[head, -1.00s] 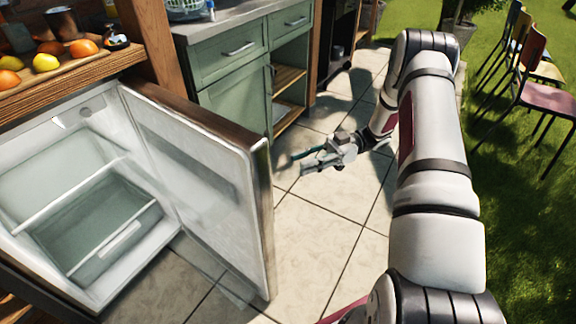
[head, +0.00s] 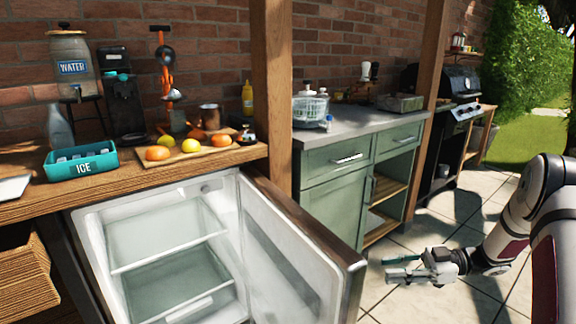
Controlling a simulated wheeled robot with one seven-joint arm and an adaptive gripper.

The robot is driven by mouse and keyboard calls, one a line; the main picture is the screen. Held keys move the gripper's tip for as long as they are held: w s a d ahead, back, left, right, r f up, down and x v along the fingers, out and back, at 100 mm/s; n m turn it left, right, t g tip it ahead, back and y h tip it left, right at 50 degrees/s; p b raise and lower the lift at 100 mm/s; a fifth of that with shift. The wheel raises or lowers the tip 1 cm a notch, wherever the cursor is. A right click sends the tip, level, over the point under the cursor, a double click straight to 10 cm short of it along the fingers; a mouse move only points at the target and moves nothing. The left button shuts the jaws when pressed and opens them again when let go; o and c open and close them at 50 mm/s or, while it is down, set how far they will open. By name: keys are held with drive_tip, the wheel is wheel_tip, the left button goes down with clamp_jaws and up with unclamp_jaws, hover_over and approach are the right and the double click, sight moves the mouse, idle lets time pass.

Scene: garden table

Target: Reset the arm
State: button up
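My arm (head: 555,240) comes in from the right edge of the head view, bent at the elbow. My gripper (head: 392,268) is at its end, low over the paved floor and pointing left. Its two fingers look apart, with a gap between them, and I see nothing held. It is to the right of the open fridge door (head: 300,260) and in front of the green cabinet, apart from both in the picture.
The open fridge (head: 165,250) looks empty. The wooden counter above holds a teal ice box (head: 80,165), a fruit board (head: 190,152) and a water dispenser (head: 75,65). The green cabinet (head: 335,205) has open shelves. Paved floor (head: 470,300) is clear around my gripper.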

drive_tip(key=w+r+m+t+h, duration=0.3)
drive_tip(key=w+r+t+h, duration=0.4)
drive_tip(key=w+r, duration=0.5)
drive_tip(key=d+r+m+t+h, duration=0.3)
drive_tip(key=d+r+m+h, duration=0.15)
drive_tip(key=r+h, duration=0.55)
drive_tip(key=s+a+r+m+g+h, duration=0.15)
drive_tip(key=s+m, duration=0.25)
drive_tip(key=s, duration=0.6)
drive_tip(key=s+r+m+g+h, duration=0.2)
drive_tip(key=s+r+m+g, duration=0.15)
drive_tip(key=s, duration=0.65)
drive_tip(key=s+a+f+m+g+y, duration=0.1)
drive_tip(key=s+a+f+g+y, duration=0.3)
drive_tip(key=s, duration=0.6)
drive_tip(key=s+a+f+m+g+h, duration=0.1)
drive_tip(key=s+a, duration=0.4)
drive_tip(key=s, duration=0.6)
drive_tip(key=s+a+f+m+g+y, duration=0.1)
drive_tip(key=s+a+f+g+y, duration=0.3)
drive_tip(key=s, duration=0.6)
wheel_tip(320, 180, up, 26)
drive_tip(key=t+h+p, duration=0.2)
drive_tip(key=t+p, duration=0.3)
drive_tip(key=p, duration=1.8)
drive_tip(key=shift+w+t+p, duration=0.25)
drive_tip(key=shift+t+p, duration=0.05)
drive_tip(key=shift+a+r+h, duration=0.1)
drive_tip(key=shift+a+h, duration=0.1)
drive_tip(key=shift+h, duration=0.05)
